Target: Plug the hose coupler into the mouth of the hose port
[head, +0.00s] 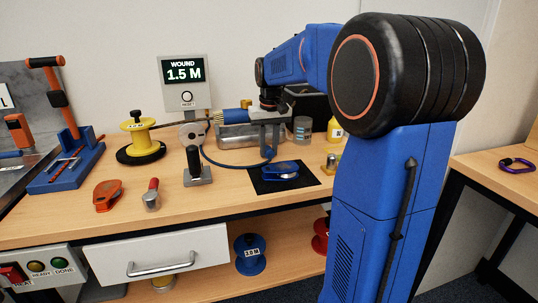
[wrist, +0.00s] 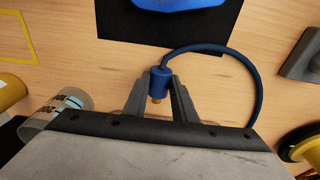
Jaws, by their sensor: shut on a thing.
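My gripper (wrist: 160,88) is shut on the hose coupler (wrist: 160,80), a short blue cylinder with a brass tip, held between the two grey fingers. The tip points toward the bottom of the wrist view. The blue hose (wrist: 235,65) curves away from it to the right. In the head view my gripper (head: 268,143) is over the table behind the black mat, and the hose (head: 228,163) loops left from it. A small brass fitting (head: 332,161) stands right of the mat, apart from the coupler; I cannot tell for certain whether it is the hose port.
A blue pulley (head: 281,169) lies on the black mat (head: 262,185). A clear jar (head: 302,130) and yellow bottle (head: 334,131) stand behind. A black-handled post (head: 196,168) and yellow spool (head: 140,140) are left. The table front right of the red-handled tool (head: 151,195) is clear.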

